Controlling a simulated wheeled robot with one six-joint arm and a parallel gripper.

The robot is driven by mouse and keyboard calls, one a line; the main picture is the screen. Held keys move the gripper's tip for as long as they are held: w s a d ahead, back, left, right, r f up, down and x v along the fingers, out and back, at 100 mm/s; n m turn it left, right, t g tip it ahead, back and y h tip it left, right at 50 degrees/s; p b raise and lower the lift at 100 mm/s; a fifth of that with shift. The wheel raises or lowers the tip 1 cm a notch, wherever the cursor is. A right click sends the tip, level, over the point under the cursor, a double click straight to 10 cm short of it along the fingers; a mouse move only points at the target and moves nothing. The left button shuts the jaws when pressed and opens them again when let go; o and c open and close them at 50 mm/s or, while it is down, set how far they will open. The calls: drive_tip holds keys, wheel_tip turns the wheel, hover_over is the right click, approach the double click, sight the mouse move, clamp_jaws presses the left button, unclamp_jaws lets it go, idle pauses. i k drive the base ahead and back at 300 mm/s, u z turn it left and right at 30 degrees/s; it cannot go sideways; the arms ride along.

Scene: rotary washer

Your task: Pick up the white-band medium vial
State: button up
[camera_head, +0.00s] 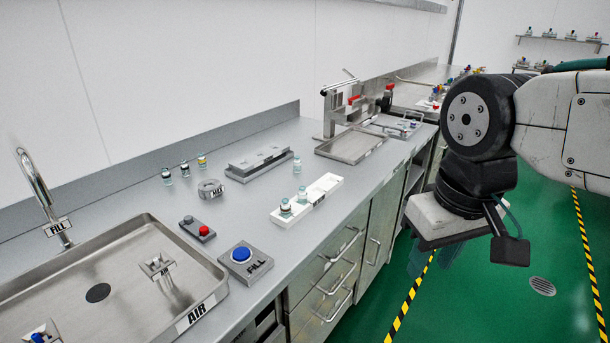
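Several small clear vials with coloured bands stand on the steel counter. One pale vial (297,164) stands alone right of the grey metal block, and its band looks whitish, though it is too small to be sure. Two more vials, a front one (286,207) and a rear one (302,195), stand in a white tray; the front one has a dark band. Three others stand at the back left: a left one (167,176), a middle one (185,169) and a yellow-banded one (202,162). My gripper (432,262) hangs over the green floor, right of the counter and away from all vials; its fingers are unclear.
The white tray (322,187) lies near the counter's front edge. A grey slotted block (258,163), a small ring-shaped holder (211,188), a red-button box (198,230) and a blue FILL button (241,255) are nearby. A sink (125,255) is left; a press stand (345,115) is behind.

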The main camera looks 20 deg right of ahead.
sight(296, 163)
drive_tip(key=k, duration=0.95)
drive_tip(key=z, duration=0.75)
drive_tip(key=i, duration=0.85)
drive_tip(key=z, duration=0.4)
drive_tip(key=i, duration=1.45)
drive_tip(key=u, duration=1.4)
drive_tip(key=i, duration=0.55)
drive_tip(key=u, duration=0.6)
